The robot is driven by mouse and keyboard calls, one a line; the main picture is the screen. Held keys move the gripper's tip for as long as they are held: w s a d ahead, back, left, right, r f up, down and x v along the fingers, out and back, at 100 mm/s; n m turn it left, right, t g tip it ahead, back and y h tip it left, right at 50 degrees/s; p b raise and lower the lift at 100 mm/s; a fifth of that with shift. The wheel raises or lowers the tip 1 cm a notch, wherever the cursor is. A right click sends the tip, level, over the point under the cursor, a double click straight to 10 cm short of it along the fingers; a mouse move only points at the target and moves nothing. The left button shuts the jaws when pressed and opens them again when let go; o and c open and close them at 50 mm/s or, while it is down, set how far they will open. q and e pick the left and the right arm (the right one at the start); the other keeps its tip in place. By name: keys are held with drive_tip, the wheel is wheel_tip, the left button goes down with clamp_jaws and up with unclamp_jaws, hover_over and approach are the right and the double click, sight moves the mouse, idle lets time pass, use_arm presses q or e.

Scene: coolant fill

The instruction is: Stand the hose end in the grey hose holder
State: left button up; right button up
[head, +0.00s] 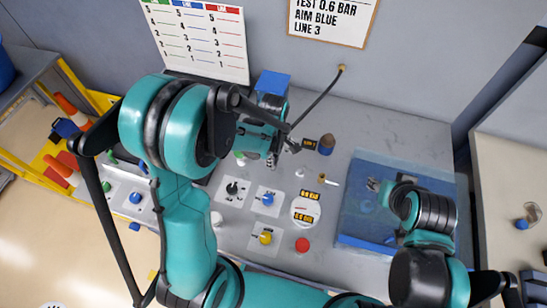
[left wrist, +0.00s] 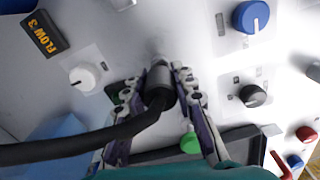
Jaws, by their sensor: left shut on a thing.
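My left gripper (head: 284,145) is over the back of the grey panel in the head view. In the left wrist view, its two fingers (left wrist: 160,88) are closed around the dark hose end (left wrist: 159,82). The black hose (left wrist: 80,148) bends away to the left there. In the head view the hose (head: 318,101) runs from a brass wall fitting (head: 341,68) to this gripper. I cannot make out the grey hose holder clearly; the gripper covers part of the panel. My right gripper (head: 376,186) is over the blue tray, its fingers too small to judge.
The blue tray (head: 352,239) lies at the panel's right. A brown-grey cup-like piece (head: 326,145) stands beside the left gripper. Knobs, a gauge (head: 305,211) and a red button (head: 302,245) fill the front. A blue container (head: 273,82) is behind my left arm.

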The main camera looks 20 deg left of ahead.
use_arm(q)
drive_tip(key=shift+f+b, duration=1.6)
use_arm(e)
drive_tip(key=shift+f, duration=1.55)
use_arm(q)
drive_tip(key=o, duration=1)
drive_tip(key=shift+r, duration=0.1)
wheel_tip(320, 180, up, 12)
